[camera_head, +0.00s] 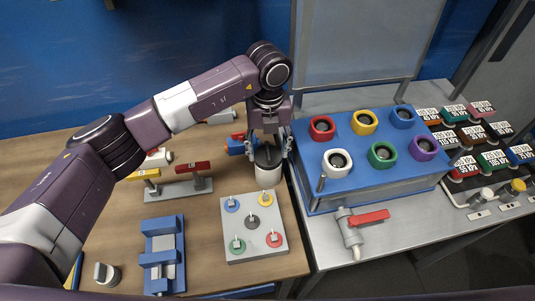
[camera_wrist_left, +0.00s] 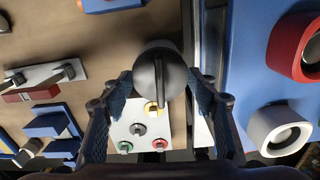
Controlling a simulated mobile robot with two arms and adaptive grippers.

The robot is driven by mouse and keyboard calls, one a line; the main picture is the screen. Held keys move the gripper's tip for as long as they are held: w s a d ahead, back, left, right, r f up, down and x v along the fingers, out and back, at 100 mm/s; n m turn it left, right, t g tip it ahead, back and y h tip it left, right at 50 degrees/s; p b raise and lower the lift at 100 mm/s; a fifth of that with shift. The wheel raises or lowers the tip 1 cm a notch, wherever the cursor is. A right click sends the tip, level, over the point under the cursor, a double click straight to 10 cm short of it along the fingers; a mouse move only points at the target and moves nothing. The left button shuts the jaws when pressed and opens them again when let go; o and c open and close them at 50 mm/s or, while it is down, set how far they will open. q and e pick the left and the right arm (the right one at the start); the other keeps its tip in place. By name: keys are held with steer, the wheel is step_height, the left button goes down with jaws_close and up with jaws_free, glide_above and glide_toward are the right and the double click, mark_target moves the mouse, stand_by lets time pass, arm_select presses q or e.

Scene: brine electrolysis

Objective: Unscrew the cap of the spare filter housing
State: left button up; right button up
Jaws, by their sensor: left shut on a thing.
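The filter housing stands upright on the wooden table near its right edge, with a pale body (camera_head: 268,178) and a dark round cap (camera_head: 267,157). My left gripper (camera_head: 270,150) reaches down over the housing from above. Its two fingers are shut on the cap, one on each side, as the left wrist view also shows. My right gripper is in no view.
A grey plate with several coloured knobs (camera_head: 246,250) lies just in front of the housing. A blue box with several coloured rings (camera_head: 350,133) stands close on the right. A red-handled valve (camera_head: 355,230) is in front of it. A blue fixture (camera_head: 163,222) sits at left.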

arm_select(q)
steer(key=n, duration=0.5)
steer(key=shift+n, duration=0.4)
steer(key=shift+p, duration=0.3)
steer(key=n, duration=0.3)
steer(key=shift+r+p, duration=0.1)
steer(key=shift+p, duration=0.25)
steer(key=shift+n, duration=1.4)
